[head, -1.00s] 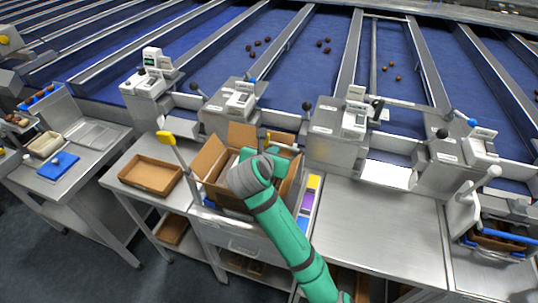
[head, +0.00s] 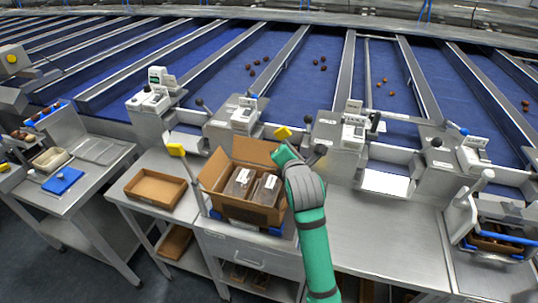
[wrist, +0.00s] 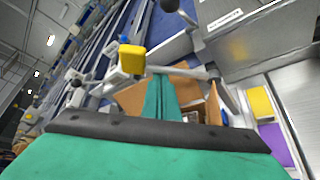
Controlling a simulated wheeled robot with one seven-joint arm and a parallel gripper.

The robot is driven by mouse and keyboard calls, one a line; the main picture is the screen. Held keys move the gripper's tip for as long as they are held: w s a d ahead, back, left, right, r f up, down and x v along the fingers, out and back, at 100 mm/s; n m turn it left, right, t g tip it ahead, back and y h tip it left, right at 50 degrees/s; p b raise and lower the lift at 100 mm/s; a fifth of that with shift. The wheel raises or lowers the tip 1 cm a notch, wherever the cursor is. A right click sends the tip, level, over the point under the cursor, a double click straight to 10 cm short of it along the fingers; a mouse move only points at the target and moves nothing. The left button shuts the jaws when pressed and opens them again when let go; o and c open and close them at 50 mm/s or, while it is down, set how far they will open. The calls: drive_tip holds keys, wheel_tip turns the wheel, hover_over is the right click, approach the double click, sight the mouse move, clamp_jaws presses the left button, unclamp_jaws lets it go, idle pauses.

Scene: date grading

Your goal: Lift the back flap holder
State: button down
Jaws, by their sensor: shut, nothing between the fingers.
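An open cardboard carton (head: 240,209) stands on the bench with two dark packs (head: 265,188) inside. Its back flap (head: 255,151) stands up. A yellow-tipped holder (head: 283,132) shows at the carton's back right corner; its yellow end also shows in the wrist view (wrist: 132,60). Another yellow-tipped holder (head: 177,150) stands at the carton's left. My gripper (head: 279,152) is just below the back holder's yellow end in the head view. In the wrist view my green fingers (wrist: 161,82) are together and empty, right of the yellow end. Whether they touch it I cannot tell.
An empty shallow cardboard tray (head: 155,188) lies on the bench to the left. Grey machine housings (head: 336,150) stand close behind and right of the carton. The steel bench (head: 385,225) to the right is clear. Blue belts with dates run behind.

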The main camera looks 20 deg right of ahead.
drive_tip(key=shift+s+d+r+m+t+y, duration=0.45)
drive_tip(key=shift+d+r+m+t, duration=0.2)
drive_tip(key=shift+m, duration=0.35)
drive_tip(key=s+d+m+t, duration=0.1)
drive_tip(key=s+d+r+m+t, duration=0.1)
drive_tip(key=m, duration=0.1)
drive_tip(key=shift+d, duration=0.3)
drive_tip(key=shift+s+d+r+m+t, duration=0.1)
drive_tip(key=shift+s+d+m+t, duration=0.1)
drive_tip(key=shift+m+t, duration=0.25)
drive_tip(key=shift+s+d+r+m+t, duration=0.1)
drive_tip(key=shift+s+m+t, duration=0.1)
drive_tip(key=shift+m, duration=0.35)
drive_tip(key=shift+s+d+m+t, duration=0.45)
drive_tip(key=shift+d+m, duration=0.2)
drive_tip(key=shift+m, duration=0.15)
drive_tip(key=shift+f, duration=0.1)
